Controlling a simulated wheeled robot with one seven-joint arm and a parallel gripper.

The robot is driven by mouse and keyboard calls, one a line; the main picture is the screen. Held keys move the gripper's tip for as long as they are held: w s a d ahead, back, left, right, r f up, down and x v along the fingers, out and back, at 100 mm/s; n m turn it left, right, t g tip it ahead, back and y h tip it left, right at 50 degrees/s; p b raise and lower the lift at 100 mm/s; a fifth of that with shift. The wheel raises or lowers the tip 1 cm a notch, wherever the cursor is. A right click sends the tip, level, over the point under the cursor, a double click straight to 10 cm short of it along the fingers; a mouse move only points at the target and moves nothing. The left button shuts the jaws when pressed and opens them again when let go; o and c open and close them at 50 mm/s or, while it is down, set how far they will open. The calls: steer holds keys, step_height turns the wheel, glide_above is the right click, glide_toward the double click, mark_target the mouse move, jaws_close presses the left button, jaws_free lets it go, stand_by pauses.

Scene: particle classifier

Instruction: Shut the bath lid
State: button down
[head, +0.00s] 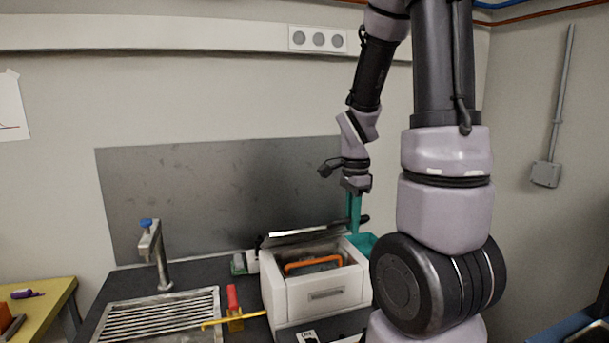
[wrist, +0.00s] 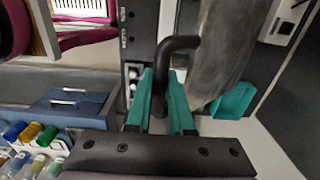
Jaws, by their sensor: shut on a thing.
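The bath (head: 318,298) is a white box on the dark worktop in the head view. Its top is open, and an orange handle (head: 313,264) shows inside. The lid (head: 300,235) is a thin grey plate, raised and tilted at the back of the opening. My gripper (head: 354,222) points down at the bath's back right corner, with its teal fingers at the lid's black handle (head: 364,219). In the wrist view the bent black handle (wrist: 182,43) rises between the fingers of my gripper (wrist: 160,85), which is shut on it. The exact contact is partly hidden.
A teal tray (head: 365,241) stands behind the bath at right and also shows in the wrist view (wrist: 234,101). A tap (head: 155,253) and drain grid (head: 165,313) are to the left. A red and yellow tool (head: 234,305) lies close to the bath's left side.

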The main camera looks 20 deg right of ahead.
steer(key=s+f, duration=0.2)
steer(key=f, duration=0.1)
steer(key=shift+f, duration=0.1)
stand_by(0.4)
steer(key=shift+f, duration=0.35)
stand_by(0.4)
steer(key=c, duration=0.8)
jaws_free()
step_height(320, 180, up, 7)
stand_by(0.5)
